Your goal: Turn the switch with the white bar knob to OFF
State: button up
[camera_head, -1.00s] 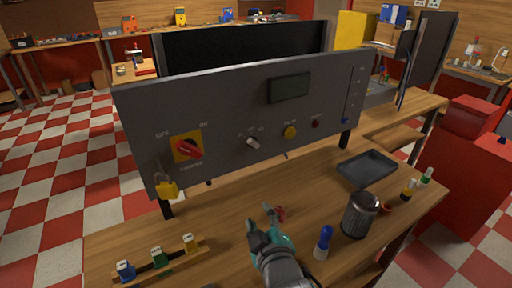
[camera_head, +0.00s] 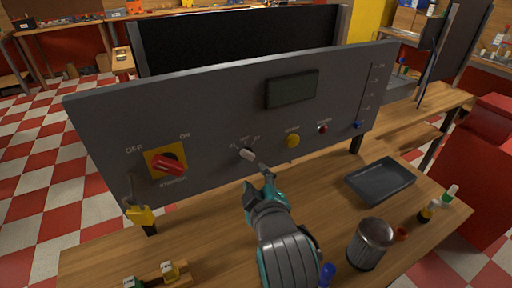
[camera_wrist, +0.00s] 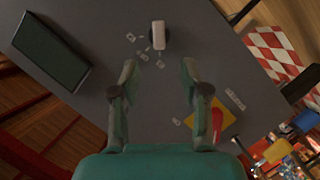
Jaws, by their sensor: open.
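The white bar knob (camera_head: 247,154) sits on the grey control panel, with small labels around it that are too small to read clearly. It also shows in the wrist view (camera_wrist: 158,36), its bar running nearly along the picture's vertical, beyond and between my fingers. My gripper (camera_head: 258,180) is just below and in front of the knob in the head view. In the wrist view my gripper (camera_wrist: 158,82) is open, its two fingers apart with nothing between them. It does not touch the knob.
A red rotary switch (camera_head: 168,165) on a yellow plate is left on the panel (camera_head: 215,105), with a yellow padlock (camera_head: 139,214) below. A yellow button (camera_head: 292,141), a red one (camera_head: 322,129) and a display (camera_head: 292,88) are right. A tray (camera_head: 381,180) and metal can (camera_head: 371,243) stand on the bench.

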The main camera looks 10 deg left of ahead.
aim_at(249, 157)
jog(key=x, duration=1.1)
jog(key=shift+d+r, duration=0.1)
jog(key=shift+d, duration=0.05)
grip_shut()
